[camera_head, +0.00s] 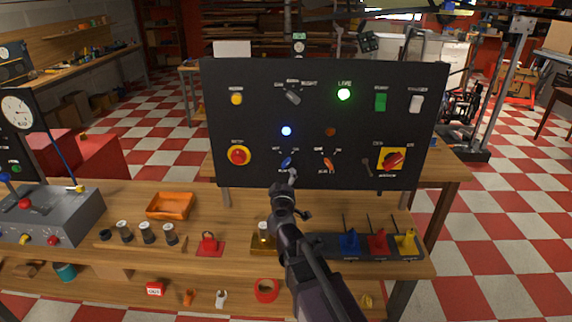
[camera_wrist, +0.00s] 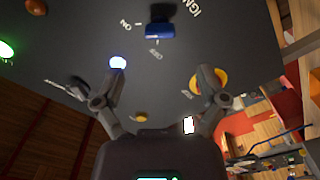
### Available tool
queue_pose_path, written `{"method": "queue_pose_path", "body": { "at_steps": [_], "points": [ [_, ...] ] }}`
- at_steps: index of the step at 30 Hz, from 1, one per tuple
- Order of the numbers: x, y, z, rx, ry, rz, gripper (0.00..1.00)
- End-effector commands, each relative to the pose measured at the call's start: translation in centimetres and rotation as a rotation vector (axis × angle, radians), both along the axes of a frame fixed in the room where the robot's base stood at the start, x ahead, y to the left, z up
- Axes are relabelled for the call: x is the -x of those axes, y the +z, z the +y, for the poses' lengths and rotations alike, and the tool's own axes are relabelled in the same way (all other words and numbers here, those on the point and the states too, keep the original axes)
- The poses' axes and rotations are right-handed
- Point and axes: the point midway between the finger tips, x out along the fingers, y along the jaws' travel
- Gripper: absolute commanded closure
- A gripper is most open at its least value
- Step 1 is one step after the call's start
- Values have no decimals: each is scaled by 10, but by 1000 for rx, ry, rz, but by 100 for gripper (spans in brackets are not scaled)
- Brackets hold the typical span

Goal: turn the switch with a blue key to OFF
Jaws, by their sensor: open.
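The switch with a blue key (camera_head: 286,162) is low on the black panel, left of an orange-key switch (camera_head: 328,162). In the wrist view the blue key (camera_wrist: 160,31) is at the top centre, as a blue bar lying roughly level. The ON mark (camera_wrist: 126,25) is to its left and the OFF mark (camera_wrist: 152,54) just below it. The bar lies nearer to the ON direction than to OFF. My gripper (camera_wrist: 161,74) is open and empty, its fingers apart and below the key in that picture. In the head view my gripper (camera_head: 292,176) is just under the key; touching is not visible.
A lit blue lamp (camera_head: 286,131) is above the key, and a green LIVE lamp (camera_head: 344,94) is lit. A red button (camera_head: 239,155) is left, a red-yellow rotary switch (camera_head: 391,160) right. Blue, red and yellow levers (camera_head: 378,242) stand on the bench below, right of my arm.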

Motion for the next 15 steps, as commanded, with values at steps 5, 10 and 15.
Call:
{"method": "queue_pose_path", "body": {
  "at_steps": [5, 10, 15],
  "points": [
    [-33, 0, 1, 0, -1, 0, 9],
    [-58, 0, 1, 0, -1, 0, 9],
    [-78, 0, 0, 0, -1, 0, 9]
  ]
}}
